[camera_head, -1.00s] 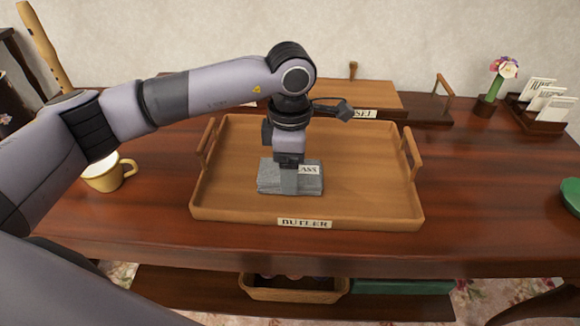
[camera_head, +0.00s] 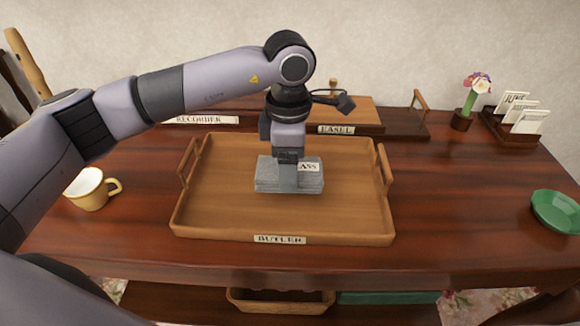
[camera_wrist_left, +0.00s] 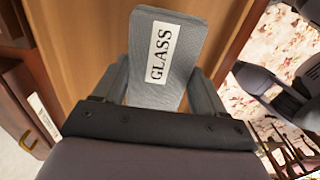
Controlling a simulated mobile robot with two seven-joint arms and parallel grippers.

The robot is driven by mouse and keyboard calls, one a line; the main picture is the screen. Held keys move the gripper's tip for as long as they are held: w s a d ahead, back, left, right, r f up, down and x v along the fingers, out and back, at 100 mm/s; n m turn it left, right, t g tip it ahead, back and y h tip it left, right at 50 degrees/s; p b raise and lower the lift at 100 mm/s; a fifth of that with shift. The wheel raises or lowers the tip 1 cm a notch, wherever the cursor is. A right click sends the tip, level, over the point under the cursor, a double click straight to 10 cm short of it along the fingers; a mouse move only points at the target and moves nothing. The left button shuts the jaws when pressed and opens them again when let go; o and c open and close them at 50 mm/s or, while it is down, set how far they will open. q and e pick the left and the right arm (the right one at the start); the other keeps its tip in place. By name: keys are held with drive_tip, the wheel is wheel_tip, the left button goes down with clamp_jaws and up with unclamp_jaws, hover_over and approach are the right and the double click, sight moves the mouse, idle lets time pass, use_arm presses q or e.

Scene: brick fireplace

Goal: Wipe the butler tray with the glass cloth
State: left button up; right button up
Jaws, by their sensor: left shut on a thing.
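The butler tray (camera_head: 210,218) is a wooden tray with two side handles and a "BUTLER" label on its front, on the dark wooden table. The glass cloth (camera_head: 263,178) is a grey folded cloth with a "GLASS" label. My left gripper (camera_head: 288,176) points down over the tray's middle, shut on the cloth. In the left wrist view the cloth (camera_wrist_left: 152,88) sits between the two fingers. Whether its underside touches the tray floor is hard to tell.
A yellow mug (camera_head: 90,190) stands left of the tray, and a green bowl (camera_head: 556,211) far right. Behind are the easel board (camera_head: 362,112), a flower vase (camera_head: 463,120) and a card holder (camera_head: 512,132). A basket (camera_head: 280,302) is below.

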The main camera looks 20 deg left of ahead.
use_arm(q)
drive_tip(key=shift+r+p, duration=0.5)
drive_tip(key=shift+r, duration=0.7)
